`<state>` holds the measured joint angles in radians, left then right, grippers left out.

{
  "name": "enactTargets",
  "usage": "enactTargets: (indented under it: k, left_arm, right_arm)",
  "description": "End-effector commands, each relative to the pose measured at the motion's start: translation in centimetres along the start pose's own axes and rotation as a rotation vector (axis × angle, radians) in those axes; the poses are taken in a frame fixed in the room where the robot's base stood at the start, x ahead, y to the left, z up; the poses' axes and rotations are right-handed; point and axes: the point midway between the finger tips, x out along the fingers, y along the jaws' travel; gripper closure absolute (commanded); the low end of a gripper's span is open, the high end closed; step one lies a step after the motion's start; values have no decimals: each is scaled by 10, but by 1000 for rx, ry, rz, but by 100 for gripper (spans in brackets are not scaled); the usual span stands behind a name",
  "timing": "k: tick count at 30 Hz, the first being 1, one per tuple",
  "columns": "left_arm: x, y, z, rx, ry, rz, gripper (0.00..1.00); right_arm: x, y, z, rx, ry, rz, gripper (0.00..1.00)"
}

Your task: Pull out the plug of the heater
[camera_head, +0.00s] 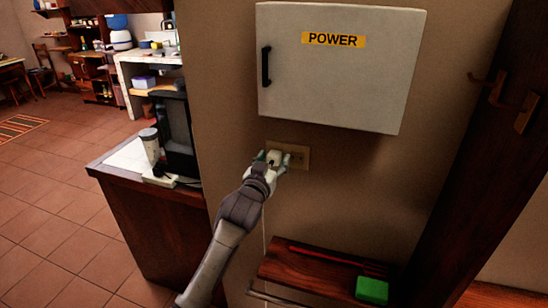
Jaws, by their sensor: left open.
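A beige wall socket plate (299,155) is fixed on the wall below the power box. My left gripper (272,160) is right in front of the plate's left half, with its fingers open. A small dark plug (273,157) shows between the fingers, at the socket; whether the fingers touch it is too small to tell. A thin pale cord (263,232) hangs down the wall below the gripper. The heater itself cannot be made out. My right gripper is not in view.
A grey box marked POWER (338,70) hangs just above the socket. A wooden shelf (325,278) with a green block (372,290) is below. A counter (150,190) with a coffee machine (174,135) stands left. A dark wooden post (470,160) is right.

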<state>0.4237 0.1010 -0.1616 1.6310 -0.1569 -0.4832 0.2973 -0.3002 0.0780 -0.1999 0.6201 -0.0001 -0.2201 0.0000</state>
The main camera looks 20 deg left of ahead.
Motion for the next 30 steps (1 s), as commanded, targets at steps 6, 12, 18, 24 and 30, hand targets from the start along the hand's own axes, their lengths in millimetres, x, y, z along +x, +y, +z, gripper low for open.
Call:
enactTargets:
  k: [6, 12, 18, 24, 30]
  left_arm:
    - [0, 0, 0, 0, -1, 0, 65]
    - [0, 0, 0, 0, -1, 0, 98]
    - [0, 0, 0, 0, 0, 0, 100]
    - [-6, 0, 0, 0, -2, 1, 100]
    - [-14, 0, 0, 0, -1, 1, 100]
  right_arm:
    - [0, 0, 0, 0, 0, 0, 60]
    - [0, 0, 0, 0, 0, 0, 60]
    - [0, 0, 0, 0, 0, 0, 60]
    - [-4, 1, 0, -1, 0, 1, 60]
    - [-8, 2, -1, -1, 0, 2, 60]
